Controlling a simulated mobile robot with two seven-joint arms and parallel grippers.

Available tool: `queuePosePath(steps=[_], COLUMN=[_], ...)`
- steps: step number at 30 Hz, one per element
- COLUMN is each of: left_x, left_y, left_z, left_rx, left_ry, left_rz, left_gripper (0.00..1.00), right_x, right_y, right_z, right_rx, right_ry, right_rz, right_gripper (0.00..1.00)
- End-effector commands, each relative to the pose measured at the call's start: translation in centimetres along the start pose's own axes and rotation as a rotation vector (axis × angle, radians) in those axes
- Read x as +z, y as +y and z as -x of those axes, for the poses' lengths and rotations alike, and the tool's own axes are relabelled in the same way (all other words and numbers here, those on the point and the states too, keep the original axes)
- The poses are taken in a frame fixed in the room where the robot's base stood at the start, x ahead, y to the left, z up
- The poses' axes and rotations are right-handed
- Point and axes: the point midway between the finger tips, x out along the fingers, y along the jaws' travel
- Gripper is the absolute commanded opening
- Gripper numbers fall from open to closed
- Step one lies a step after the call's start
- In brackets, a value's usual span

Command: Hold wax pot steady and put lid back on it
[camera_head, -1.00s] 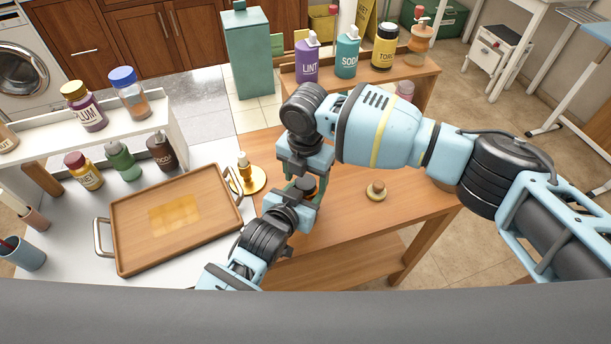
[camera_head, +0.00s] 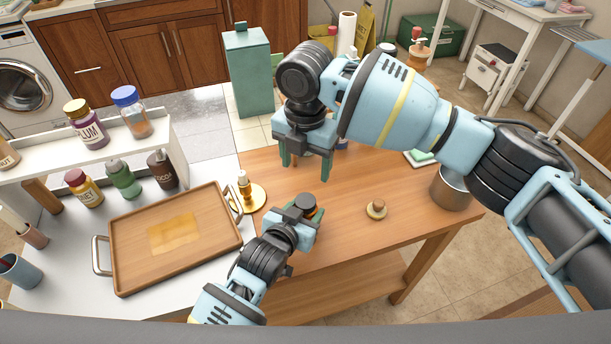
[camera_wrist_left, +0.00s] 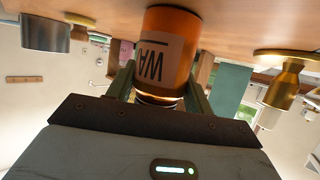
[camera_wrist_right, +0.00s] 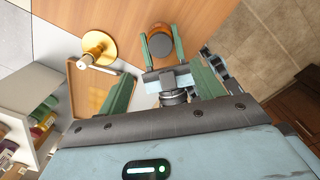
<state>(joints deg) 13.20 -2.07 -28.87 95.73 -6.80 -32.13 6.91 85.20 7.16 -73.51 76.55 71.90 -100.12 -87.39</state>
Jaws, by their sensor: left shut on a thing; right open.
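The orange wax pot (camera_wrist_left: 168,50) stands on the wooden table, its label upside down in the left wrist view. My left gripper (camera_wrist_left: 158,85) is shut around its sides. The same dark top shows in the head view (camera_head: 306,203). My right gripper (camera_head: 306,158) is open and empty, raised above and behind the pot, its fingers pointing down.
A brass candlestick (camera_head: 246,192) stands left of the pot. A small knobbed disc (camera_head: 376,209) lies to its right, and a metal pot (camera_head: 451,187) stands farther right. A wooden tray (camera_head: 128,247) lies at the left. The table between the disc and metal pot is clear.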

Motion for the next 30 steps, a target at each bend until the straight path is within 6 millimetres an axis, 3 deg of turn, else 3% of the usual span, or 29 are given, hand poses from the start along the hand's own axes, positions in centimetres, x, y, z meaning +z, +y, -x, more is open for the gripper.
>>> queuePosePath(steps=[5,14,15,20,30], left_x=[-0.05,-0.05,-0.06,-0.04,0.01], left_y=[0.00,0.00,0.00,0.00,-0.01], left_z=[0.00,0.00,0.00,0.00,0.30], left_rx=[0.000,0.000,0.000,0.000,0.000], left_ry=[0.001,0.001,0.001,0.001,0.000], left_rz=[0.000,0.000,0.000,0.000,0.000], left_gripper=[0.00,0.00,0.57,0.77,0.77], right_x=[-0.05,-0.05,-0.05,-0.05,-0.04], right_y=[0.00,0.00,0.00,0.00,0.00], right_z=[1.09,1.21,1.20,1.19,1.24], right_rx=[-0.001,-0.001,-0.001,-0.001,0.000], right_ry=[0.001,0.001,0.001,0.001,0.000], right_rz=[0.001,0.001,0.001,0.000,0.000], right_gripper=[0.67,0.67,0.67,0.67,0.67])
